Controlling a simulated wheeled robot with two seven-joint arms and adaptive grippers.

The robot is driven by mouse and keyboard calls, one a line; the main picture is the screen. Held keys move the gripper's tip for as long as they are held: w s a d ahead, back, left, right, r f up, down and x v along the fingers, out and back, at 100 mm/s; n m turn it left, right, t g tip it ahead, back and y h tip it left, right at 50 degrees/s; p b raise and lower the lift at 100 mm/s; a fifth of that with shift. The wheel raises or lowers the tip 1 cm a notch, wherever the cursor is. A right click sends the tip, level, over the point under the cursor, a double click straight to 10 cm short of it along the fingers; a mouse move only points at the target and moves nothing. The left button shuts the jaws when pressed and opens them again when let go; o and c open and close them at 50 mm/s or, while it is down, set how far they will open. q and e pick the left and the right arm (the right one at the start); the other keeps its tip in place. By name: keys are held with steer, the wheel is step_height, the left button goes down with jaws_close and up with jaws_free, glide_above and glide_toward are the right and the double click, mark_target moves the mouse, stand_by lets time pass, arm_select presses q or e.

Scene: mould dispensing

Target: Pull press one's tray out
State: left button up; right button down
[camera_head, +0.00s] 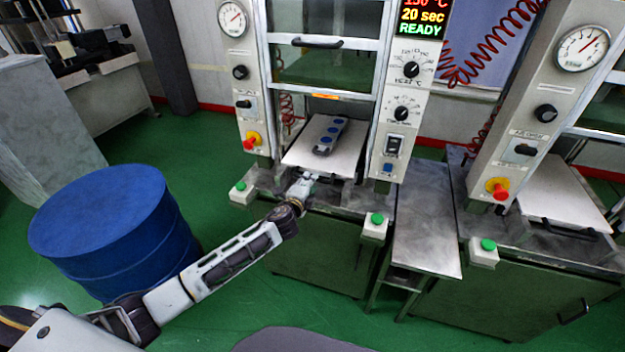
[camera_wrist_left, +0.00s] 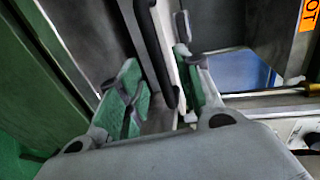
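Press one's tray (camera_head: 345,158) is a pale flat plate at the open front of the middle press. A grey mould with blue round spots (camera_head: 329,135) lies on it. My left gripper (camera_head: 303,187) is at the tray's front edge, where it hides the tray's handle in the head view. In the left wrist view, my left gripper (camera_wrist_left: 160,85) has its green-padded fingers apart. The tray's dark handle bar (camera_wrist_left: 155,50) shows between them, nearer the right finger; I cannot tell whether a finger touches it. My right gripper is not in view.
A blue drum (camera_head: 115,220) stands at the left beside my left arm. A metal side table (camera_head: 425,235) stands between the presses. A second press with its own tray (camera_head: 560,195) is at the right. Green buttons (camera_head: 374,220) flank the press front. Green floor is open in front.

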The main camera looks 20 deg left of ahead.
arm_select(q)
steer(key=shift+x, duration=0.8)
steer(key=shift+w+f, duration=0.15)
steer(key=shift+w, duration=0.5)
steer(key=shift+w+f, duration=0.1)
steer(key=shift+w, duration=0.35)
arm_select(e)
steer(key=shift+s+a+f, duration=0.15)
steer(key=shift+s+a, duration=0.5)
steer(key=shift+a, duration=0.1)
